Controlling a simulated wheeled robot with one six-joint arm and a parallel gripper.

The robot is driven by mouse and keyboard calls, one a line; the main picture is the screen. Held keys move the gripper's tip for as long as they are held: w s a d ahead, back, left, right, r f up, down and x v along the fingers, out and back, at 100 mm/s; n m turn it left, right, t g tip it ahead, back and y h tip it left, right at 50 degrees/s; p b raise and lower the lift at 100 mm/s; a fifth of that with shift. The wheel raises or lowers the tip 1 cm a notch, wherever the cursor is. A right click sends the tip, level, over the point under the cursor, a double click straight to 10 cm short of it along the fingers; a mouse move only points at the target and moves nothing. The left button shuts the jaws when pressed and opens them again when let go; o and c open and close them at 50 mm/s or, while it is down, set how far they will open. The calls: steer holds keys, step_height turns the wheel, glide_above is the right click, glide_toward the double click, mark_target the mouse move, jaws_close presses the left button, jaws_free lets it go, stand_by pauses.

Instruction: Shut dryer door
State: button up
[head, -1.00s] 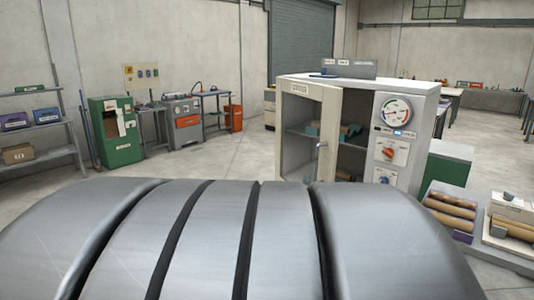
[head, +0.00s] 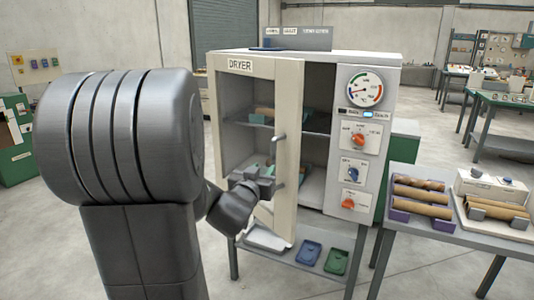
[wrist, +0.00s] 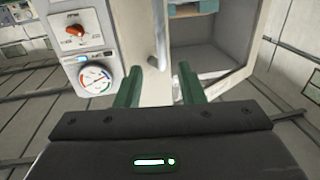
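The dryer (head: 380,75) is a cream cabinet on a grey stand, with a gauge and knobs on its right panel. Its windowed door (head: 291,165) stands ajar, hinged at the left, with its free edge swung out toward me. Shelves with items show inside. A grey bar handle (head: 279,150) is on the door's outer face near the free edge. My gripper (head: 271,179) is at the lower part of the handle. In the wrist view my gripper (wrist: 160,76) shows two green fingers apart, with the handle (wrist: 157,48) just beyond and between them. Contact cannot be told.
Blue and green trays (head: 309,254) lie on the shelf below the dryer. A side table (head: 404,233) at right holds rolls in purple holders. A green cabinet (head: 16,150) stands at far left. Open floor lies in front of the dryer.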

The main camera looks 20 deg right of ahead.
mark_target(273, 155)
steer(key=p+x, duration=0.1)
steer(key=x, duration=1.1)
steer(key=shift+w, duration=0.1)
jaws_close()
